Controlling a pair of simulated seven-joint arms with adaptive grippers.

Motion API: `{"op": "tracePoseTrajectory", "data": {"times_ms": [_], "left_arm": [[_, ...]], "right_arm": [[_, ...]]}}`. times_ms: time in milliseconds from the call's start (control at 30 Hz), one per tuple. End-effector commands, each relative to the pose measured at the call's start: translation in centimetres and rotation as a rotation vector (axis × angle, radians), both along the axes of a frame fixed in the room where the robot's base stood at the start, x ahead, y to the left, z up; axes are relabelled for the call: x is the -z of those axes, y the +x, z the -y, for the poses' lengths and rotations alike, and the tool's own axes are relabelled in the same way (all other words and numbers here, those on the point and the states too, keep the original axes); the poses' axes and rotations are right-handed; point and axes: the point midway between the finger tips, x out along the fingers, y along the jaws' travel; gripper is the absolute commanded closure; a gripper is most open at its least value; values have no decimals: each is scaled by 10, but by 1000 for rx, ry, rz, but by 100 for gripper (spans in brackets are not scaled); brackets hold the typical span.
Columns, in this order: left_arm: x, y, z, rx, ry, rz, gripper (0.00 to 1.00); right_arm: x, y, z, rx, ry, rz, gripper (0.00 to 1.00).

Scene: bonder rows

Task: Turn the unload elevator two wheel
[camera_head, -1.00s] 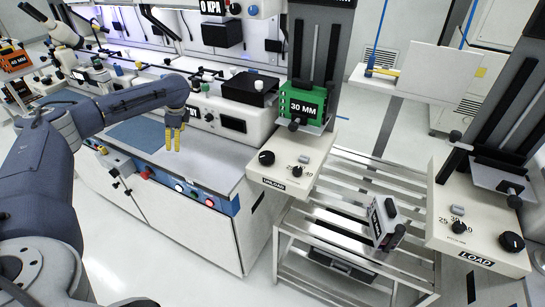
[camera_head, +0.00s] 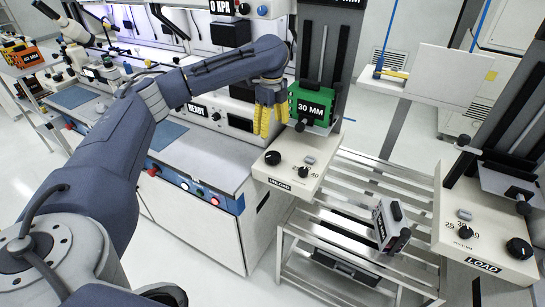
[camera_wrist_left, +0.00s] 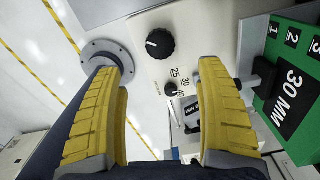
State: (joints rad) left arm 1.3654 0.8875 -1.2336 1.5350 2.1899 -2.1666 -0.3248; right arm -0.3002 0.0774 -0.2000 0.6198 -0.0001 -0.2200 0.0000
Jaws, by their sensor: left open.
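The unload elevator panel (camera_head: 312,150) is a cream box labelled UNLOAD in the head view. It carries a large black round knob (camera_head: 272,158), which may be the wheel, and a small black selector knob (camera_head: 302,172). My left gripper (camera_head: 264,129) has yellow fingers, spread apart and empty, hanging above and behind the large knob. In the left wrist view the large knob (camera_wrist_left: 160,43) lies beyond the gap between the fingertips of the gripper (camera_wrist_left: 160,64), not touched. The small selector (camera_wrist_left: 171,89) beside the 25, 30, 40 scale also shows between the fingers. My right gripper is out of view.
A green 30 MM box (camera_head: 310,106) sits on the elevator carriage, close to the right of my left gripper. The LOAD panel (camera_head: 480,225) stands at the right, past a metal rack (camera_head: 350,225). A grey bench (camera_head: 205,160) lies to the left.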

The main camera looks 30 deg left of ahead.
Motion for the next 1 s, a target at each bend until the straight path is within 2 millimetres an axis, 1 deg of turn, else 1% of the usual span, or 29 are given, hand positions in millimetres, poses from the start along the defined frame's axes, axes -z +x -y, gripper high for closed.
{"op": "tracePoseTrajectory", "data": {"times_ms": [33,200,400,533,700,800,1000], "left_arm": [[11,-1,1,-1,-2,-3,27],[42,-1,0,-2,-2,-3,27],[78,-1,0,-2,-2,-3,27],[98,0,0,-3,-1,-2,27],[118,0,0,-3,-1,-1,27],[127,0,0,-3,-1,0,27],[134,0,0,-2,0,1,27]], "right_arm": [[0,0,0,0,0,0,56],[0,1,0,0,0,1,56],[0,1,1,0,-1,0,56],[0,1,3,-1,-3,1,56],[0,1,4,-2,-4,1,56],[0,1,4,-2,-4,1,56],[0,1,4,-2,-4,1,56]]}}
